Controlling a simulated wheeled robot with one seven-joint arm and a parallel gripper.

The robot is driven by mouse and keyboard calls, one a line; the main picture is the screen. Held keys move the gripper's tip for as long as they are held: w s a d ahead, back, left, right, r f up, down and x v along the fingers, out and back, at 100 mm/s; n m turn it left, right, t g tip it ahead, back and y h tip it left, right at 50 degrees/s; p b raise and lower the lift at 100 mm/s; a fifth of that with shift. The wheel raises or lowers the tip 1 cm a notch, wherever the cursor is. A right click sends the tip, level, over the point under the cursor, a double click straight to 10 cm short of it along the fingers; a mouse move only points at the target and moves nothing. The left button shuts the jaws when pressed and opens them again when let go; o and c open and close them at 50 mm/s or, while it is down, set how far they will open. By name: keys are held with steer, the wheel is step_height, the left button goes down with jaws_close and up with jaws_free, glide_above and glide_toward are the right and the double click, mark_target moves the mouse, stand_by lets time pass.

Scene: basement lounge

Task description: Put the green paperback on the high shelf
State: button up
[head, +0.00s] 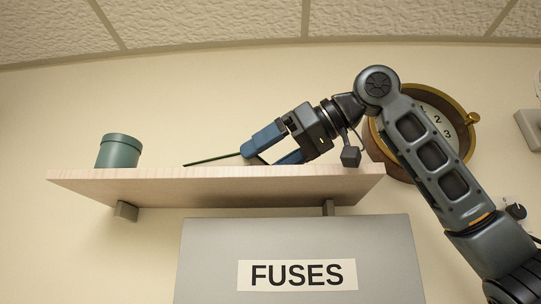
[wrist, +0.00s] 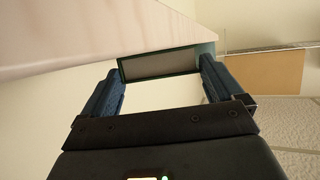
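The green paperback (head: 212,158) shows almost edge-on in the head view, low over the high shelf (head: 125,178). It is slightly tilted, its left end lower, at the line of the shelf's front edge. My gripper (head: 268,150) reaches in from the right, its blue fingers at the book's right end. In the wrist view, the paperback's pale page edge and green cover (wrist: 160,64) fill the gap between the fingertips of my gripper (wrist: 162,72). The fingers appear shut on its two sides. The shelf's front edge hides whether the book touches the shelf.
A green lidded canister (head: 119,151) stands on the shelf's left part. A round brass-rimmed clock (head: 440,125) hangs behind my arm. A grey box labelled FUSES (head: 205,255) is below the shelf. Shelf room is clear between canister and book.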

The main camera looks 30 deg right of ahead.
steer(key=shift+o, duration=0.4)
steer(key=shift+r, duration=0.2)
steer(key=shift+s+d, duration=0.2)
steer(key=shift+s, duration=0.05)
steer(key=b+v, duration=0.2)
steer(key=v, duration=0.9)
steer(key=shift+r+b, duration=0.2)
steer(key=shift+b, duration=0.2)
steer(key=shift+s, duration=0.1)
